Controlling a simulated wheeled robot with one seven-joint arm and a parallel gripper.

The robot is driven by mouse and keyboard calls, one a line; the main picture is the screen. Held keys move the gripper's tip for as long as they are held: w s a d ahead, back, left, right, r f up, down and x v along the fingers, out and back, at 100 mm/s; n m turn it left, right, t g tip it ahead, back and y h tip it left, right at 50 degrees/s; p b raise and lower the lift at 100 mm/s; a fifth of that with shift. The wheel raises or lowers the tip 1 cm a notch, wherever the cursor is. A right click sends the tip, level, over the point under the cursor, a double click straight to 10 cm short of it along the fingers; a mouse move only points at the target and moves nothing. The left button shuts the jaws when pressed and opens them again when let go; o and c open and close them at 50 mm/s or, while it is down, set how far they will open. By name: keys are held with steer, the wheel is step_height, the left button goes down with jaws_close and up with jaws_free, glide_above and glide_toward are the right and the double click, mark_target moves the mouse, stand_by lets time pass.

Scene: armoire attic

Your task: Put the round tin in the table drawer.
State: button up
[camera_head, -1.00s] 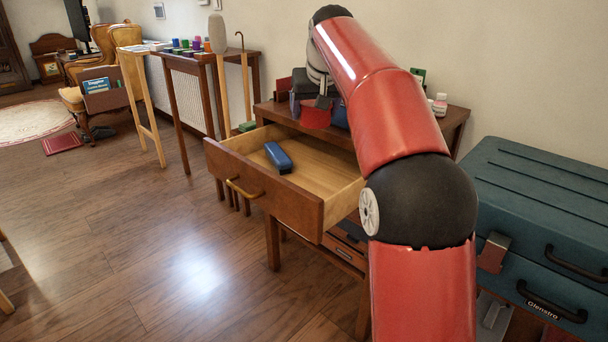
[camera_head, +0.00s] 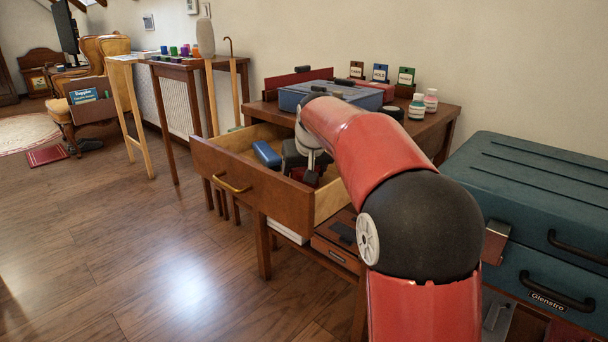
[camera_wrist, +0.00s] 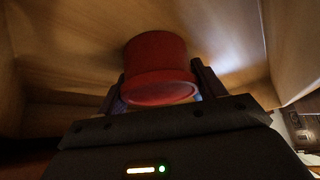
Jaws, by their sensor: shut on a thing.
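The round tin (camera_wrist: 157,68) is red and sits between the two fingers of my gripper (camera_wrist: 160,84) in the wrist view, with the drawer's wooden inside around it. In the head view my gripper (camera_head: 305,172) is down inside the open table drawer (camera_head: 258,190), and a bit of the red tin (camera_head: 300,174) shows below it. The gripper is shut on the tin. Whether the tin touches the drawer floor cannot be told. My arm hides the right part of the drawer.
A blue object (camera_head: 266,154) lies in the drawer, left of my gripper. The table top (camera_head: 440,122) holds a blue-grey box (camera_head: 330,95), small bottles (camera_head: 417,106) and several upright cards. Teal cases (camera_head: 540,200) stand at the right. The floor in front is clear.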

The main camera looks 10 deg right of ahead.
steer(key=o, duration=1)
steer(key=p+v, duration=0.2)
steer(key=v, duration=1)
steer(key=shift+s+r, duration=0.1)
steer(key=s+p, duration=0.5)
steer(key=s, duration=1.2)
steer(key=s+f+p, duration=0.2)
steer(key=s+f, duration=0.2)
steer(key=s, duration=0.3)
steer(key=s+f+g+p, duration=0.1)
steer(key=s+f, duration=0.2)
steer(key=s, duration=0.4)
steer(key=shift+s+d+f+p, duration=0.25)
steer(key=shift+s+f+p, duration=0.1)
steer(key=shift+f+p, duration=0.05)
